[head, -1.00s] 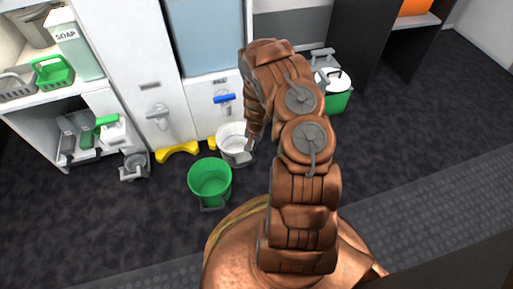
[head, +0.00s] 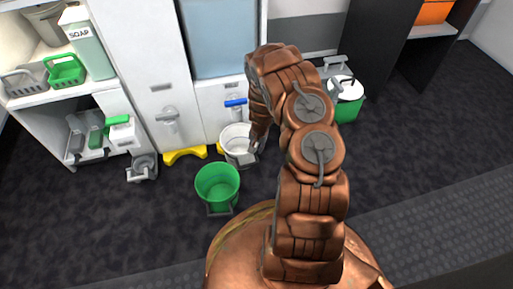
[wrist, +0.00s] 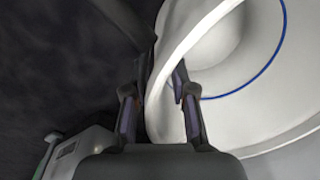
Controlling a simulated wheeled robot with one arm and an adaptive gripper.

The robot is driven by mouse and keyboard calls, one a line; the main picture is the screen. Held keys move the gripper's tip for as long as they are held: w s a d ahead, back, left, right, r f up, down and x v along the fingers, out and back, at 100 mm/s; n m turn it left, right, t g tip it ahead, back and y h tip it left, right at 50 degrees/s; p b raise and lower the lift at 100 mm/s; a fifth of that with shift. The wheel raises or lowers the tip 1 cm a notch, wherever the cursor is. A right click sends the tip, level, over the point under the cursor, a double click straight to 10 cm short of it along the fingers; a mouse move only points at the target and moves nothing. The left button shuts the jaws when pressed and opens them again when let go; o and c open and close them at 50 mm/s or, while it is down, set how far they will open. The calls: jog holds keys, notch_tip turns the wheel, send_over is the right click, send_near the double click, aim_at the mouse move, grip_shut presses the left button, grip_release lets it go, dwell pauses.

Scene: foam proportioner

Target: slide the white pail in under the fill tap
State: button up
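The white pail (head: 238,139) stands on the floor just below and in front of the blue-handled tap (head: 235,103), partly behind my arm. A grey-handled tap (head: 167,114) is on the panel to the left. In the wrist view, the pail's white wall and rim (wrist: 163,90) pass between the two fingers of my gripper (wrist: 162,80), which look closed on it. A blue line rings the pail's inside.
A green pail (head: 218,182) stands close in front, left of the white pail. A yellow floor piece (head: 185,155) lies under the grey tap; another (head: 219,147) is partly hidden by the white pail. A green pail with a white top (head: 347,105) stands at right.

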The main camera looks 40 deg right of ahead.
jog(key=shift+o, duration=0.6)
notch_tip(320, 180, up, 12)
jog(key=s, duration=0.1)
jog(key=shift+d, duration=0.4)
dwell(0.5)
